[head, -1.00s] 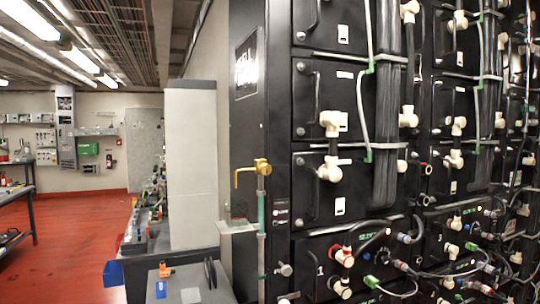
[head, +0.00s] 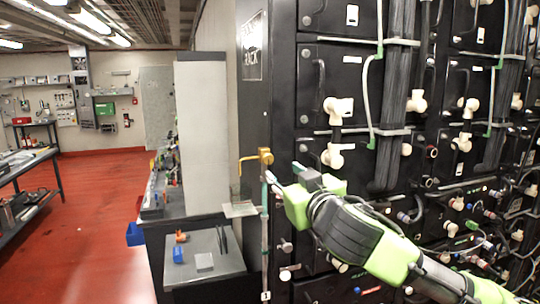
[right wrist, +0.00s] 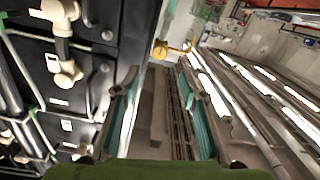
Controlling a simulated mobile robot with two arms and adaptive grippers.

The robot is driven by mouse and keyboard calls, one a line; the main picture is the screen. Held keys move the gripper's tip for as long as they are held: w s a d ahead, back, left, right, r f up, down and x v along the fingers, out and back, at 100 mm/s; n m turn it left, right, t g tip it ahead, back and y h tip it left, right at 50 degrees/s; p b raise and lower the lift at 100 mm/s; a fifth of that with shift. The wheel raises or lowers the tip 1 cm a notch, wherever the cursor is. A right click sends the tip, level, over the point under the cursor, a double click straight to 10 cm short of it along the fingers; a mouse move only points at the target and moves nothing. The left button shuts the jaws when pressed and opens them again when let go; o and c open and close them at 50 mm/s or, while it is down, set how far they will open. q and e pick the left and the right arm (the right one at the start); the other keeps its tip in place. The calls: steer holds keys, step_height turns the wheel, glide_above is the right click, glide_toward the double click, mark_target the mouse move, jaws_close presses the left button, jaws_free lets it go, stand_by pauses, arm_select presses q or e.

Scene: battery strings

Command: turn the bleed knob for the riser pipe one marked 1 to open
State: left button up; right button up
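A thin riser pipe (head: 265,235) runs up the left front edge of the black cabinet, with a brass fitting (head: 264,156) and bent spout on top. The brass fitting also shows in the right wrist view (right wrist: 160,49), beyond the fingertips. Two pale grey knobs, an upper one (head: 286,247) and a lower one (head: 287,273), stick out low beside the pipe. My right gripper (head: 284,172) is open and empty, its fingertips close to the pipe just below the brass fitting. Its teal finger pads are apart in the right wrist view (right wrist: 158,100).
The cabinet (head: 345,80) carries cables and white pipe elbows (head: 338,108) right of the gripper. A small clear tray (head: 240,210) juts out left of the pipe. A grey bench (head: 204,262) stands below left. The red floor (head: 95,220) is open.

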mark_target(269, 159)
steer(key=p+x, duration=0.4)
steer(key=x, duration=0.6)
steer(key=shift+r+p, duration=0.15)
steer(key=shift+p, duration=0.15)
steer(key=shift+x, duration=0.8)
jaws_close()
